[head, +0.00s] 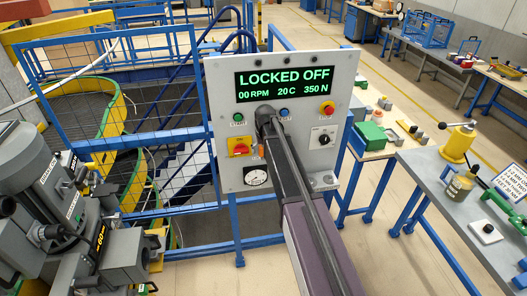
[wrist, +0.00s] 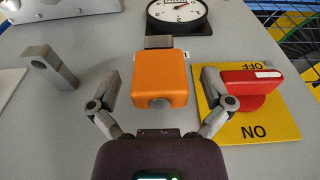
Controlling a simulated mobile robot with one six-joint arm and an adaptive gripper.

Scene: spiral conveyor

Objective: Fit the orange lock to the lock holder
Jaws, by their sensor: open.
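The orange lock (wrist: 160,75) is in the middle of the wrist view, close to the grey panel face, with a grey block (wrist: 158,42) at its far end. My gripper (wrist: 160,88) is open, one finger on each side of the lock, with gaps showing between fingers and lock. In the head view a small bit of the lock (head: 262,152) shows beside my arm, which hides most of this area. A grey bracket (wrist: 66,78) stands on the panel to the left in the wrist view. I cannot tell which part is the lock holder.
A red rotary switch (wrist: 252,82) on a yellow ON/OFF plate is close beside the right finger. A round gauge (wrist: 180,12) is beyond the lock. The panel's screen (head: 285,83) reads LOCKED OFF. Workbenches (head: 440,190) stand to the right, with floor between.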

